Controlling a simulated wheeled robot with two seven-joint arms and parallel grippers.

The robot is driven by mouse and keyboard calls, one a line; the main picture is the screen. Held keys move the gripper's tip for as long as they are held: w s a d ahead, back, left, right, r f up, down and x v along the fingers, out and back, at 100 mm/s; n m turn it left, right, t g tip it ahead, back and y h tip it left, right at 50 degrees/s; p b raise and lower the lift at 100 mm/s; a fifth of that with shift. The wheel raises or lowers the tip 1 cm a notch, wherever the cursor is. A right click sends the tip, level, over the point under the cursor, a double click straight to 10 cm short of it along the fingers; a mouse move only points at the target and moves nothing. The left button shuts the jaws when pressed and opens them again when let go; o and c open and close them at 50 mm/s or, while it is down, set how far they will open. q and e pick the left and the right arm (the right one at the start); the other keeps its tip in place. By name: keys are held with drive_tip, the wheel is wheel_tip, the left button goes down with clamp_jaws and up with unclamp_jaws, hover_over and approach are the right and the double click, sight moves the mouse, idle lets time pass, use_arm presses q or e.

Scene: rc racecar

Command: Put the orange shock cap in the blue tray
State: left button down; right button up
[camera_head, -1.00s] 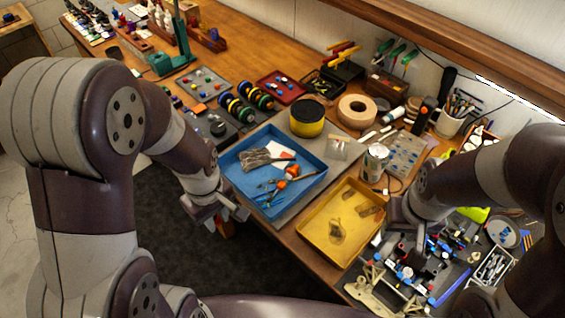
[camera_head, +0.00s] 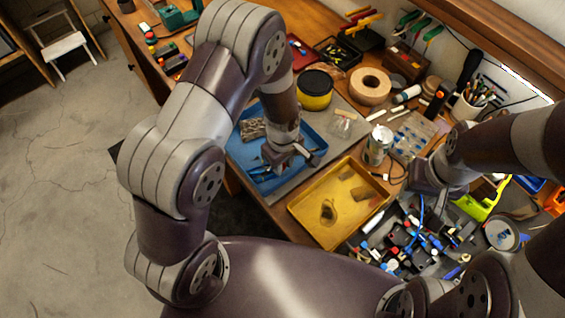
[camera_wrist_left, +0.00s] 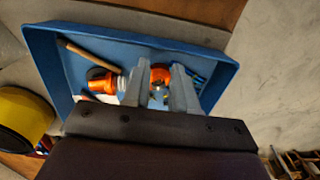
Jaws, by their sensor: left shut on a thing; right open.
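The blue tray (camera_head: 262,186) lies on the bench at the middle; it fills the upper part of the left wrist view (camera_wrist_left: 46,62). My left gripper (camera_head: 290,158) is over the tray. In the left wrist view its fingers (camera_wrist_left: 160,92) are shut on a small orange piece (camera_wrist_left: 160,74), which looks like the orange shock cap; the head view hides it. Another orange thing (camera_wrist_left: 103,83) lies in the tray to the left of the fingers. My right gripper (camera_head: 426,185) is open at the right, over the cluttered mat; its fingertips are hard to make out.
In the tray are a wooden-handled tool (camera_wrist_left: 85,52) and a grey packet (camera_head: 252,128). A yellow tray (camera_head: 308,200) lies in front to the right. A yellow-black tin (camera_head: 315,90), a tape roll (camera_head: 370,86) and a can (camera_head: 377,145) stand behind.

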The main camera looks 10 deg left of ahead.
use_arm(q)
wheel_tip(320, 180, down, 2)
drive_tip(key=shift+s+a, duration=0.1)
drive_tip(key=shift+s, duration=0.05)
drive_tip(key=shift+f, duration=0.1)
drive_tip(key=shift+f, duration=0.1)
drive_tip(key=shift+f, duration=0.15)
drive_tip(key=c, duration=0.9)
unclamp_jaws()
